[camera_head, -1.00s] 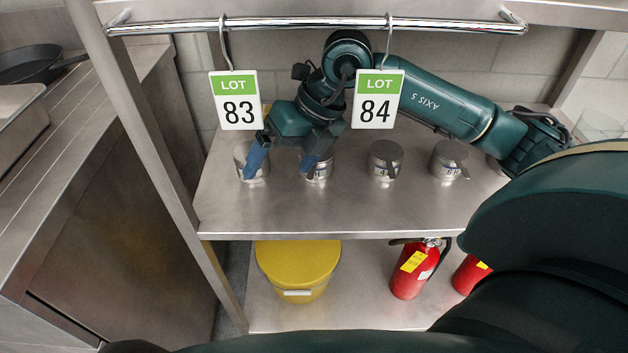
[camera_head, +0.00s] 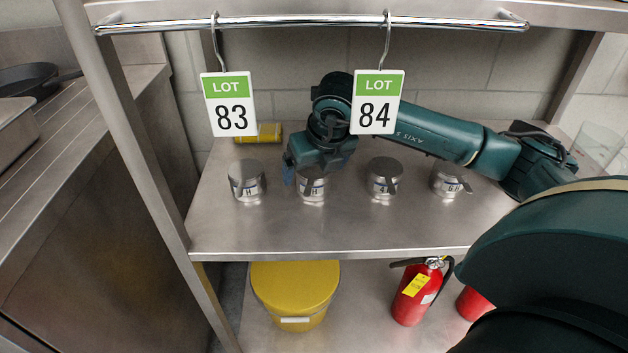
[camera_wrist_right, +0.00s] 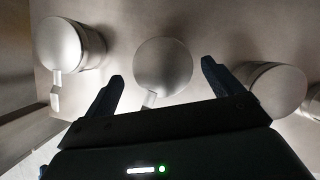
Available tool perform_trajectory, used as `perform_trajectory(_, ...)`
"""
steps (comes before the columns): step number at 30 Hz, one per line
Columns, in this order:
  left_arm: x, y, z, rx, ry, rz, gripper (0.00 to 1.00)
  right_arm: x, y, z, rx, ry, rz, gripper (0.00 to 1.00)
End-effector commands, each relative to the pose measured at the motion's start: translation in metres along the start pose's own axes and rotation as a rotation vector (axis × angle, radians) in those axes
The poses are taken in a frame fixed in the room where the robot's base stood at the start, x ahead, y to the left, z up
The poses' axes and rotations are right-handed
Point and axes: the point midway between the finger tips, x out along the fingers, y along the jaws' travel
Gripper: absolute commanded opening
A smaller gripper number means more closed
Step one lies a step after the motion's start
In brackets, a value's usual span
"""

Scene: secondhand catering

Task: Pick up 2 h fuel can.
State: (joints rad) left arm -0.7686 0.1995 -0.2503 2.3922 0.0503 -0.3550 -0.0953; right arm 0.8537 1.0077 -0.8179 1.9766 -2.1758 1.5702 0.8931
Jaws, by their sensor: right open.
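Several small silver fuel cans stand in a row on the steel shelf. The leftmost can (camera_head: 247,181) and the second can (camera_head: 312,187) show an H, but I cannot read their numbers; either may be the 2 h can. The third can (camera_head: 384,178) seems to read 4 H and the fourth (camera_head: 448,182) 6 H. My right gripper (camera_wrist_right: 163,80) is open. In the right wrist view the second can (camera_wrist_right: 163,66) lies between and just beyond its fingertips, not gripped. In the head view my wrist partly hides that can. My left gripper is out of view.
Tags LOT 83 (camera_head: 229,104) and LOT 84 (camera_head: 377,101) hang from a rail (camera_head: 300,21) above. A yellow can (camera_head: 262,134) lies behind. The front of the shelf (camera_head: 330,232) is clear.

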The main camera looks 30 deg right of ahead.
Motion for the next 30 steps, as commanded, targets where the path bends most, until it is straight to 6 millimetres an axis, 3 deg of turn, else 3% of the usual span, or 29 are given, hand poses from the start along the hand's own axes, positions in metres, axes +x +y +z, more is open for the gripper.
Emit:
perform_trajectory(6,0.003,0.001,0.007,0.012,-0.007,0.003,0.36,0.034,-0.004,0.001,0.000,0.003,0.002,0.91)
perform_trajectory(16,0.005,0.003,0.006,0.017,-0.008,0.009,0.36,0.040,-0.004,0.002,0.000,0.001,0.001,0.91)
perform_trajectory(30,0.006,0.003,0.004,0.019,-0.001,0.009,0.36,0.040,-0.004,0.002,0.000,0.001,0.001,0.53)
